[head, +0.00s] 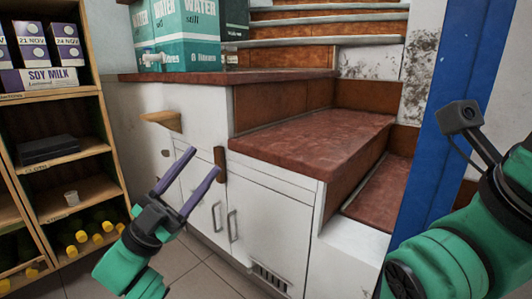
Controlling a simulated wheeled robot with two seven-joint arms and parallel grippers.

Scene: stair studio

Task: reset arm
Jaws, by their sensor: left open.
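My left gripper (203,178) has two purple fingers spread apart, with nothing between them. It is in front of the white cabinet doors (205,215) below the counter, in the lower left middle of the head view. I cannot tell whether it touches the cabinet. My right arm (455,245) shows at the right edge as green and black links with a small dark camera-like block; its gripper fingers are not in view.
A wooden shelf (82,190) with soy milk cartons (42,78) and yellow-capped bottles stands at left. Water boxes (185,35) stand on the red-brown counter (285,76). Steps rise behind. A blue post (455,90) stands near my right arm. Tiled floor (190,270) shows below.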

